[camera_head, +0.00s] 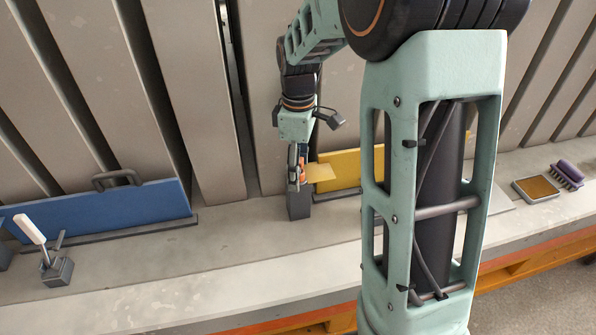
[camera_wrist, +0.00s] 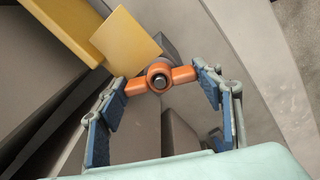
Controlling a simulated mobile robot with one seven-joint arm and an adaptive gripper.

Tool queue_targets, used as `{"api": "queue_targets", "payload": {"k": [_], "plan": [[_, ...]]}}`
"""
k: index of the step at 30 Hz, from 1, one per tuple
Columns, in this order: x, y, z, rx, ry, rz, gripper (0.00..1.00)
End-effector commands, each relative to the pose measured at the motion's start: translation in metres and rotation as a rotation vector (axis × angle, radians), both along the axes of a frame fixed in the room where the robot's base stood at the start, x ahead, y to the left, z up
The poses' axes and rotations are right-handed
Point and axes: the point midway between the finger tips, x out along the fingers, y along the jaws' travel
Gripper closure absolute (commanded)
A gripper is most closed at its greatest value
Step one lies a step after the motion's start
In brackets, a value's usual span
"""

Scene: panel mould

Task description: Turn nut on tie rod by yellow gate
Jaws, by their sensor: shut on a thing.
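The orange wing nut (camera_wrist: 160,78) sits on the dark end of the tie rod (camera_wrist: 159,83), seen nearly end-on in the wrist view. My gripper (camera_wrist: 164,82) has its two blue-padded fingers on either side of the nut, at the tips of its two wings. In the head view my gripper (camera_head: 299,170) points down at the orange nut (camera_head: 304,174), above a dark grey block (camera_head: 299,207). The yellow gate (camera_head: 345,167) stands just right of it and is partly hidden by my arm. It also shows in the wrist view (camera_wrist: 78,25).
A blue gate (camera_head: 110,212) with a dark handle stands at left, near a white-handled lever (camera_head: 35,235) on a dark block. A tan-topped tray (camera_head: 537,189) and a purple brush (camera_head: 567,174) lie at right. Grey panels rise behind. The ledge front is mostly clear.

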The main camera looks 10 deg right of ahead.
Motion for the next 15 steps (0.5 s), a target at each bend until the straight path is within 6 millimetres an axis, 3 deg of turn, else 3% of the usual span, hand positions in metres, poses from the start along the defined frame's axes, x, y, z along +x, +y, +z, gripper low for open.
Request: {"api": "queue_targets", "payload": {"k": [15], "plan": [[-0.0004, 0.0002, 0.0001, 0.0, 0.001, -0.133, 0.68]]}}
